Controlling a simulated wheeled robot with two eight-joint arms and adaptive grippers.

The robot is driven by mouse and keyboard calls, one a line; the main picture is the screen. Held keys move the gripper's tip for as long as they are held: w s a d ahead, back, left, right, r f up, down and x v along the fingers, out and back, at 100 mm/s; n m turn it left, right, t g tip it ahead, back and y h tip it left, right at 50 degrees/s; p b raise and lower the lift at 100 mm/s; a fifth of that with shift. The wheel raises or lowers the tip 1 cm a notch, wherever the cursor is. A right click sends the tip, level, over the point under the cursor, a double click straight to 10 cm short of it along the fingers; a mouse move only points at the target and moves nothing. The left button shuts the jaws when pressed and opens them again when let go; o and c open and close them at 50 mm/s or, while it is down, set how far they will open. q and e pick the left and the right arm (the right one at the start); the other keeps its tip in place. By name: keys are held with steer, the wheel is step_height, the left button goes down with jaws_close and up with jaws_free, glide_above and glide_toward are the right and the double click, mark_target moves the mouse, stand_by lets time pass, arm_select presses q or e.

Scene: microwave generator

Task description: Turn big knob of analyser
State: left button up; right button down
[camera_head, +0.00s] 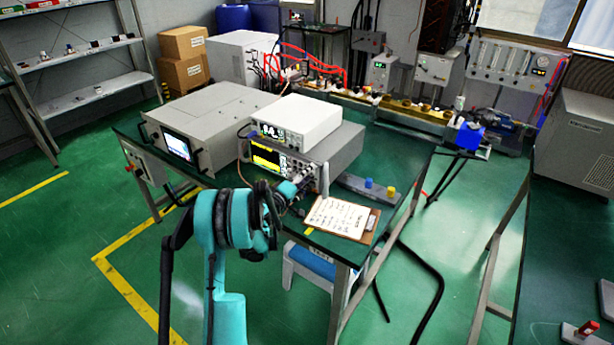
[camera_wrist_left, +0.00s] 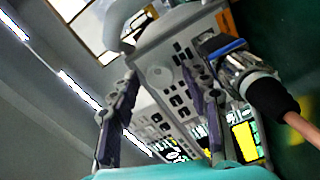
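The analyser (camera_head: 341,151) is a grey box with a lit yellow screen, on the green bench under a white instrument. Its front panel fills the middle of the left wrist view (camera_wrist_left: 181,45), tilted, with rows of dark buttons. A round grey big knob (camera_wrist_left: 158,76) shows on that panel, between my finger tips in the picture. My left gripper (camera_head: 299,186) is at the right part of the analyser's front. In the left wrist view its two fingers stand apart with nothing between them. I cannot tell how far they are from the knob. In the head view my gripper hides the knob.
A connector with a thick cable (camera_wrist_left: 262,90) juts from the panel right of my fingers. The white instrument (camera_head: 300,118) sits on top. A clipboard (camera_head: 341,217) lies at the bench's front edge. A larger grey unit with a screen (camera_head: 208,112) stands left.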

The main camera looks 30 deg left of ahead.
arm_select(q)
steer(key=s+a, duration=0.1)
steer(key=s, duration=1.1)
stand_by(0.4)
steer(key=s+d+r+m+g+h, duration=0.1)
steer(key=s+d+r+m+g, duration=0.15)
steer(key=d, duration=0.75)
steer(key=s+d+r+m+g+h, duration=0.2)
steer(key=d+r+m+g, duration=0.15)
steer(key=d, duration=0.75)
steer(key=s+d+f+m+g+y, duration=0.1)
steer(key=s+d+m+g+y, duration=0.1)
steer(key=s, duration=0.9)
steer(key=s+d+f+m+g+y, duration=0.1)
steer(key=s+d+m, duration=0.4)
steer(key=s, duration=0.5)
steer(key=shift+s+d+f+g+y, duration=0.2)
steer(key=shift+s+g+y, duration=0.2)
steer(key=shift+g+y, duration=0.5)
